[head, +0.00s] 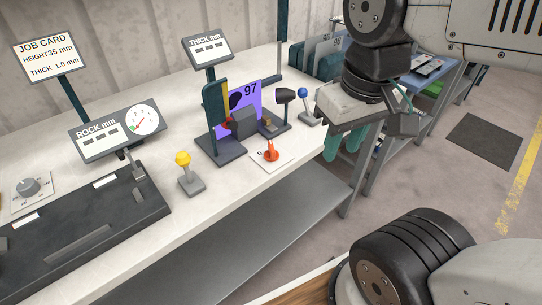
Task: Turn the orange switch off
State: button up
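The orange switch (271,154) is a small orange rotary lever on a white plate (285,158). It sits near the front edge of the bench, in front of the purple panel. Its handle points up in the picture; the marks on the plate are too small to read. My gripper (375,122) hangs at the upper right, beyond the bench's front edge, to the right of the switch and apart from it.
A yellow-knobbed lever (184,160) stands left of the switch. A blue-knobbed lever (303,94) and the bender with a purple panel (245,95) stand behind it. A gauge box (118,130) is further left. The floor (440,175) is mostly clear at right.

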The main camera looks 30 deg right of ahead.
aim_at(271, 155)
jog(key=k, duration=1.15)
jog(key=z, duration=0.85)
jog(key=i, duration=1.3)
jog(key=u, duration=0.8)
